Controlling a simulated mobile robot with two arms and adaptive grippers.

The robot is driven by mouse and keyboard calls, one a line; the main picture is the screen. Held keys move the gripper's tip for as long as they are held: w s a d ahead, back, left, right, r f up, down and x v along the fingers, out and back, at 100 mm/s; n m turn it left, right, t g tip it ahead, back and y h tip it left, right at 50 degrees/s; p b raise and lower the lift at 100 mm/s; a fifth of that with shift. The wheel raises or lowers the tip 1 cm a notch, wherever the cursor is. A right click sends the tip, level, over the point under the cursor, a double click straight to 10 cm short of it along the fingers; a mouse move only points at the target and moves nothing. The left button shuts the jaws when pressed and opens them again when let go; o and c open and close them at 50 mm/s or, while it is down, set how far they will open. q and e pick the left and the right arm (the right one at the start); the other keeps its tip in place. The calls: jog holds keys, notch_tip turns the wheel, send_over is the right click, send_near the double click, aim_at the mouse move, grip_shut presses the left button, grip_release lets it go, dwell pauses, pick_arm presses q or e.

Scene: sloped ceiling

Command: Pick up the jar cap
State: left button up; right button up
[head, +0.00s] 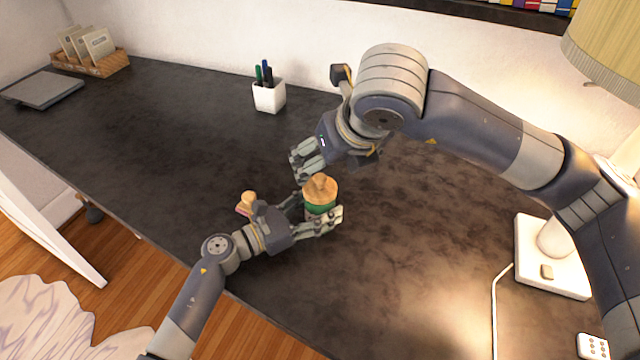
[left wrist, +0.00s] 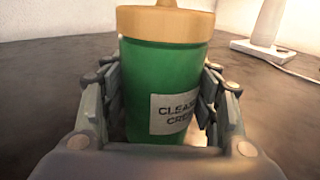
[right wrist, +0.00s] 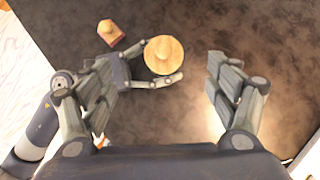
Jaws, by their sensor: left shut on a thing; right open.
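The jar cap (head: 320,188) is a round, light wooden lid with a small knob, seated on a green jar (head: 318,211) that stands upright on the dark desk. In the left wrist view the jar (left wrist: 150,85) has a pale label and the cap (left wrist: 165,24) is on its top. My left gripper (head: 322,216) is shut around the jar's body below the cap. My right gripper (head: 299,166) is open and empty, above and behind the jar. In the right wrist view the cap (right wrist: 163,55) lies between and beyond its spread fingers, apart from them.
A small wooden knobbed object (head: 246,202) stands left of the jar, close to my left gripper. A white pen cup (head: 269,96) is at the back. A lamp base (head: 552,256) with a cord is at right. A box of cards (head: 92,62) is far left. The left desk is largely clear.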

aim_at(320, 177)
jog(key=x, duration=0.5)
jog(key=shift+w+f, duration=0.15)
jog(key=shift+f, duration=0.1)
jog(key=shift+d+x, duration=0.15)
jog(key=shift+x, duration=1.4)
jog(key=shift+d+x, duration=0.1)
jog(key=shift+x, duration=1.45)
jog(key=shift+w, duration=0.1)
jog(key=shift+c, duration=0.2)
jog(key=c, duration=0.9)
